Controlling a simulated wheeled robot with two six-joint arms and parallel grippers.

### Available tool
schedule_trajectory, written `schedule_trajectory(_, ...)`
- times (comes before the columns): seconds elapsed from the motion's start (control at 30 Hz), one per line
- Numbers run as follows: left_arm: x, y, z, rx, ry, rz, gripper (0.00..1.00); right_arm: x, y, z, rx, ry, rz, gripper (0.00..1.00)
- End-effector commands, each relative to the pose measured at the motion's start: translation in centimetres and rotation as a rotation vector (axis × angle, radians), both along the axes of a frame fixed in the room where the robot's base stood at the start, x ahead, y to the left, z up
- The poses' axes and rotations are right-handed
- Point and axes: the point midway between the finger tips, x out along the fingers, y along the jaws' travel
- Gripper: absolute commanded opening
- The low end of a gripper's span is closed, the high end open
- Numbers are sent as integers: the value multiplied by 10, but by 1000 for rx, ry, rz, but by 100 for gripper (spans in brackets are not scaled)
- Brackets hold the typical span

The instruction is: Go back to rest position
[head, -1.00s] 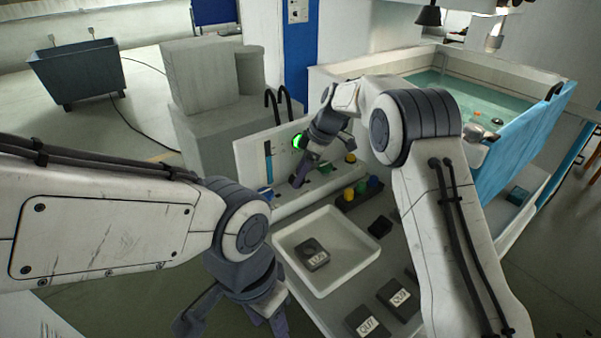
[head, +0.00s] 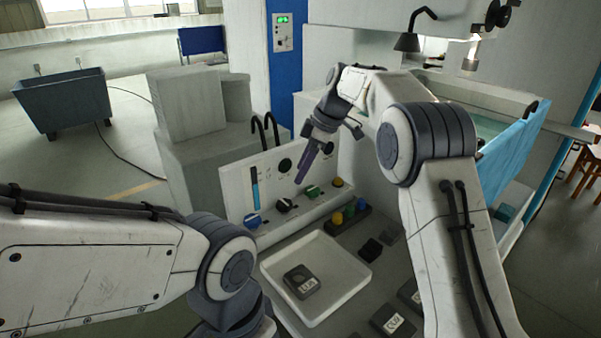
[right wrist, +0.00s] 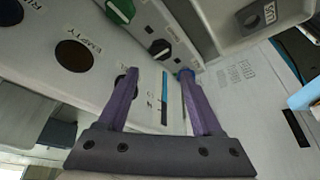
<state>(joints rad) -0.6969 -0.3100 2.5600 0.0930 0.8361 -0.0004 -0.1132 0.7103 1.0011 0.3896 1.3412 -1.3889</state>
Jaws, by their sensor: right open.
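My right gripper (head: 303,180) is open and empty in front of the upright panel (head: 233,196) of the console. In the right wrist view, its two purple fingers (right wrist: 158,72) stand apart with nothing between them.
A white tray (head: 346,296) holds a dark labelled block (head: 301,281). A rack of coloured pieces (head: 347,214) stands behind it. More dark blocks (head: 393,320) lie to the right. A water tank with a blue side (head: 513,150) stands at the right, grey blocks (head: 186,104) behind left.

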Motion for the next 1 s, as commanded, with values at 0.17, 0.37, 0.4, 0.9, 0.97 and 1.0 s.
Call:
schedule_trajectory(0.17, 0, 0, 0, 0, 0, 0, 50, -1, 1, 0, -1, 1, -1, 67)
schedule_trajectory(0.37, 0, 0, 0, 0, 0, 0, 50, -37, 24, 7, -27, 52, -76, 67)
schedule_trajectory(0.4, 0, 0, 0, 0, 0, 0, 50, -53, 31, 9, -39, 71, -111, 67)
schedule_trajectory(0.9, 0, 0, 0, 0, 0, 0, 50, -323, 34, -29, -220, 231, -605, 67)
schedule_trajectory(0.97, 0, 0, 0, 0, 0, 0, 50, -348, 24, -39, -232, 236, -652, 67)
schedule_trajectory(1.0, 0, 0, 0, 0, 0, 0, 50, -362, 17, -46, -239, 236, -679, 67)
